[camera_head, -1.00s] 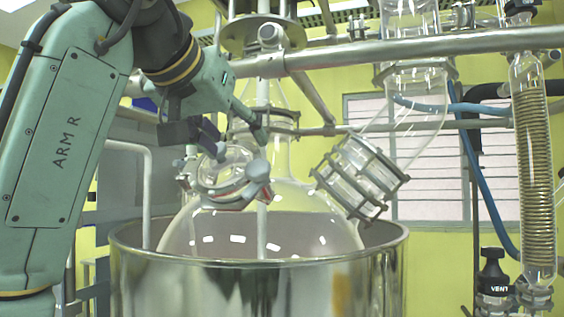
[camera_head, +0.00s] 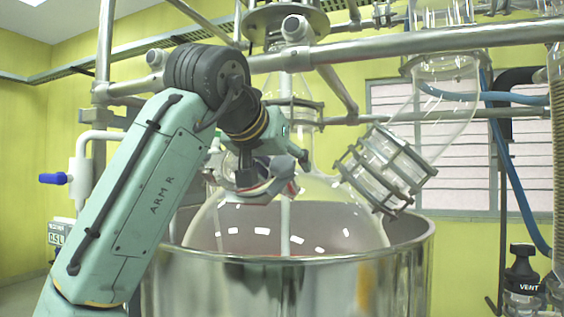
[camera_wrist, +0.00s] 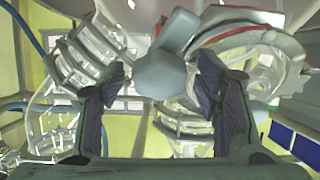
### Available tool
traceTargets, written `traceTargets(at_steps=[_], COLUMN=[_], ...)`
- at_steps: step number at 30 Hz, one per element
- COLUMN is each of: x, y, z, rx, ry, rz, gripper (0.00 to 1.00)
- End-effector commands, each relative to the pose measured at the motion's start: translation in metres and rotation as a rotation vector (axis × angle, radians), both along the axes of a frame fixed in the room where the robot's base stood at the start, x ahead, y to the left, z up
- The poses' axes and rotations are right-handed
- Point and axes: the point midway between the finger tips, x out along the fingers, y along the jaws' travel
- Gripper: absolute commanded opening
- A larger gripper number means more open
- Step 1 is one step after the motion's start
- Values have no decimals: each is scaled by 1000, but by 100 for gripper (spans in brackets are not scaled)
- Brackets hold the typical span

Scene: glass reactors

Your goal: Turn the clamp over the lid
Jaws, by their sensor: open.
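The lid shows as a round glass port (camera_wrist: 245,65) with a red seal and a metal ring in the wrist view. In the head view the lid's metal ring (camera_head: 262,194) sits on the left shoulder of the large glass vessel (camera_head: 325,215), partly hidden behind my gripper. The clamp shows as a grey, blunt-ended piece (camera_wrist: 163,72) in the wrist view, near the lid's rim. My gripper (camera_head: 272,166) is open, right at the lid. In the wrist view its dark fingers stand either side of the clamp piece; I cannot tell whether they touch it.
A steel pot (camera_head: 300,285) surrounds the lower vessel. A caged glass joint (camera_head: 385,170) stands close on the right. A blue-handled valve (camera_head: 55,178) is at the left. Open room lies in front of the left wall.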

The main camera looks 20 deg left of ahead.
Motion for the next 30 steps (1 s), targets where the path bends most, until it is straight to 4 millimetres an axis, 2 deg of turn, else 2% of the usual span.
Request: traceTargets(at_steps=[2, 24, 30], x=[0, 0, 0], y=[0, 0, 0], z=[0, 0, 0], rx=[0, 0, 10], ry=[0, -1, -1], rz=[0, 0, -10], gripper=[58, 9, 9])
